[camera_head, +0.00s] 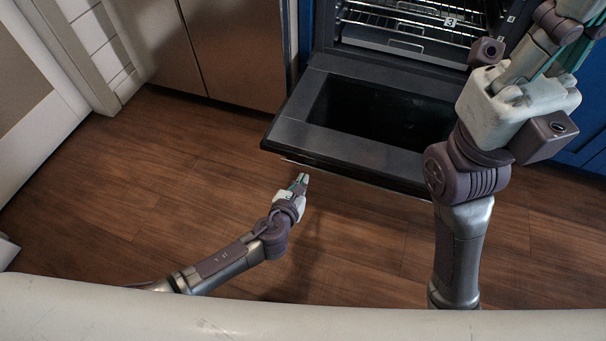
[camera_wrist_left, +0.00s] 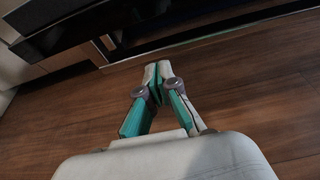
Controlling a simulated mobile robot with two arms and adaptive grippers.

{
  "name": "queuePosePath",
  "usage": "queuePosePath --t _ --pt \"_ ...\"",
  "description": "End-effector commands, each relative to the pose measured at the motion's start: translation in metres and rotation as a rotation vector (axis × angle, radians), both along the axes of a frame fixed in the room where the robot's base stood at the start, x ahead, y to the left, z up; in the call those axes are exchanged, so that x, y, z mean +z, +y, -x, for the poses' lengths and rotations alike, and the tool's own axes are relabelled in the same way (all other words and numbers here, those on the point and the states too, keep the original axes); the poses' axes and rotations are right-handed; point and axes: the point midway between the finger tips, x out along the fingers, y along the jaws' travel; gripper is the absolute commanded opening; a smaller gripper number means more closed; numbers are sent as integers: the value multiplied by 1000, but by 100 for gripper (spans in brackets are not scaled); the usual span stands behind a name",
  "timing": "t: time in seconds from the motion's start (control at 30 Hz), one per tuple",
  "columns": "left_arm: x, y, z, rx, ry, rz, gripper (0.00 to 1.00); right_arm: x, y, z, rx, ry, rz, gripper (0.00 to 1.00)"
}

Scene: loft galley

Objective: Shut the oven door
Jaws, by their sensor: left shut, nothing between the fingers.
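The oven door (camera_head: 290,125) hangs open, dropped down toward me, with a dark glass panel in a grey frame. The oven cavity (camera_head: 410,30) behind it shows wire racks. My left gripper (camera_head: 303,178) is shut and empty, just in front of and below the door's front edge, at its left part. In the left wrist view the shut fingertips (camera_wrist_left: 157,66) point toward a dark edge with a pale strip, apart from it as far as I can tell.
Brown cabinet fronts (camera_head: 235,50) stand left of the oven, and blue panels flank it. A white panel (camera_head: 40,130) is at the far left. The wooden floor (camera_head: 150,190) in front of the oven is clear.

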Motion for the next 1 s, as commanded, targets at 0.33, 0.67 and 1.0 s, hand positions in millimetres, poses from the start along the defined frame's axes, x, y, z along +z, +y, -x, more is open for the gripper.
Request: queuePosePath --t 0.33,0.67,1.0 --pt "30 -4 -14 1 -1 2 0 4 1 4 -1 -25 2 0" --pt "35 -4 -14 0 1 1 0 4 1 3 -1 -24 2 0" --pt "40 -4 -14 0 6 -1 0 9 0 4 0 -29 0 0"
